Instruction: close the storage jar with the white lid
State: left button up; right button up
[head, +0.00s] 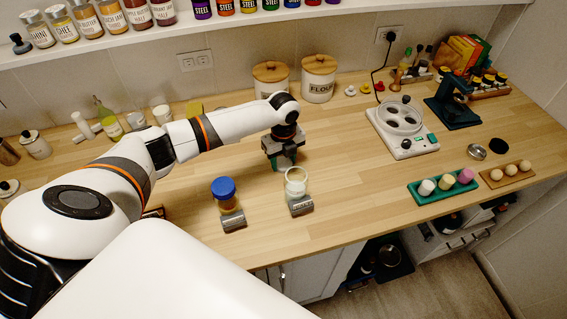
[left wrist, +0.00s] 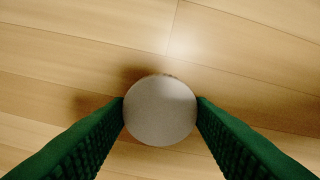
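The storage jar (head: 296,187) stands open and upright behind a grey label block, near the front middle of the counter in the head view. The white lid (left wrist: 160,110) is a pale round disc between the green fingers in the left wrist view. My left gripper (head: 281,163) is just behind and left of the jar, low over the counter, pointing down. Its fingers (left wrist: 160,103) touch the lid on both sides, so it appears shut on it. The lid is hidden in the head view. My right gripper is not in view.
A blue-lidded jar (head: 224,194) stands left of the open jar. Two canisters (head: 319,79) stand behind the gripper. A white device (head: 402,128), a green tray (head: 443,188) and an egg holder (head: 506,174) stand to the right. The counter between jar and device is clear.

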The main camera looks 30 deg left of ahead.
aim_at(284, 163)
pick_arm(q)
jog(key=shift+c, duration=1.4)
notch_tip(284, 163, up, 10)
jog(key=b, duration=0.2)
